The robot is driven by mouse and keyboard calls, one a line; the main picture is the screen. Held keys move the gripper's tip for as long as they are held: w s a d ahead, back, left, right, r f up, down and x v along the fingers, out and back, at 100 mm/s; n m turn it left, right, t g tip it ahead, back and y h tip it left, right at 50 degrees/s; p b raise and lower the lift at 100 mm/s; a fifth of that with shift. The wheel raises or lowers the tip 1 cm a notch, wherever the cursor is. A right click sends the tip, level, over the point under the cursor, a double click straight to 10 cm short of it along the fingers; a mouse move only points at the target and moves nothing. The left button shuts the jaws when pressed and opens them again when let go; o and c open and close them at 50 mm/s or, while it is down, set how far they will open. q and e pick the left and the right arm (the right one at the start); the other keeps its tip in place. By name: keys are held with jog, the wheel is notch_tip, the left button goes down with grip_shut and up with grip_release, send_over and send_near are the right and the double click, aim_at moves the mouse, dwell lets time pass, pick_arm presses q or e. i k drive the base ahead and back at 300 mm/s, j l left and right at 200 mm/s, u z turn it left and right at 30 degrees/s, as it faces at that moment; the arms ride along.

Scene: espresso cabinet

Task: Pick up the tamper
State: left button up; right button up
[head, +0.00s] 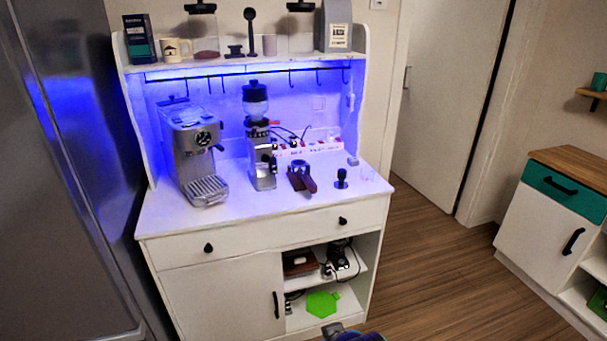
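The tamper (341,178) is a small black piece with a knob handle. It stands upright on the right part of the white cabinet's counter (240,218). A portafilter (301,178) with a brown handle is to its left, apart from it. Nothing is touching the tamper that I can see. A small grey and blue part of my own body shows at the bottom edge. No gripper fingers are visible in the head view.
An espresso machine (194,150) and a grinder (260,140) stand left of the portafilter. A power strip (308,148) lies behind. A faint clear glass (367,173) seems to stand right of the tamper. A fridge (55,180) is at left. Floor (440,265) at right is clear.

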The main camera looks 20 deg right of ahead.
aim_at(341, 185)
jog(key=i+l, duration=0.15)
jog(key=l, duration=0.2)
jog(key=i+l+u, duration=0.15)
jog(key=l, duration=0.25)
jog(key=i+l, duration=0.1)
jog(key=l, duration=0.3)
jog(key=i+l+u, duration=0.1)
jog(key=l, duration=0.25)
